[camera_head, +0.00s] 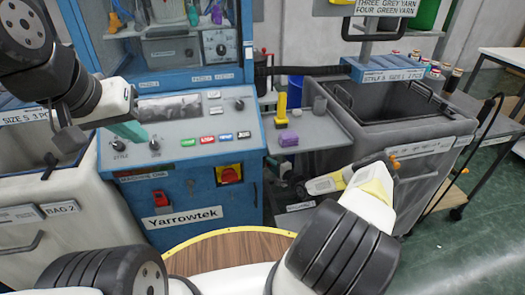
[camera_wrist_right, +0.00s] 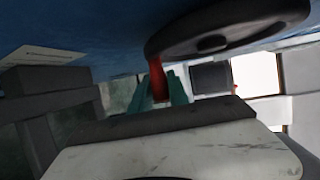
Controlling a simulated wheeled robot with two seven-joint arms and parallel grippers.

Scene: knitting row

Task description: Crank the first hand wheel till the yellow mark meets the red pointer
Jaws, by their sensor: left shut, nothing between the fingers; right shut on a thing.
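The hand wheel shows in the right wrist view as a dark disc (camera_wrist_right: 225,28) at the top. A red handle (camera_wrist_right: 157,78) hangs from its left edge. My right gripper (camera_wrist_right: 161,88) has its teal fingers shut on the red handle, one on each side. In the head view my right forearm reaches to the right side of the blue Yarrowtek machine (camera_head: 190,190), and the wheel there is hard to make out. I cannot see a yellow mark or a red pointer on the wheel. My left gripper (camera_head: 136,133) is shut and empty before the machine's control panel.
The control panel (camera_head: 195,125) has knobs and coloured buttons. A grey shelf (camera_head: 318,140) with a yellow tool (camera_head: 281,108) and a purple block (camera_head: 288,139) juts out to the right. A grey bin (camera_head: 425,140) stands further right. A round wooden top (camera_head: 230,252) lies in front.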

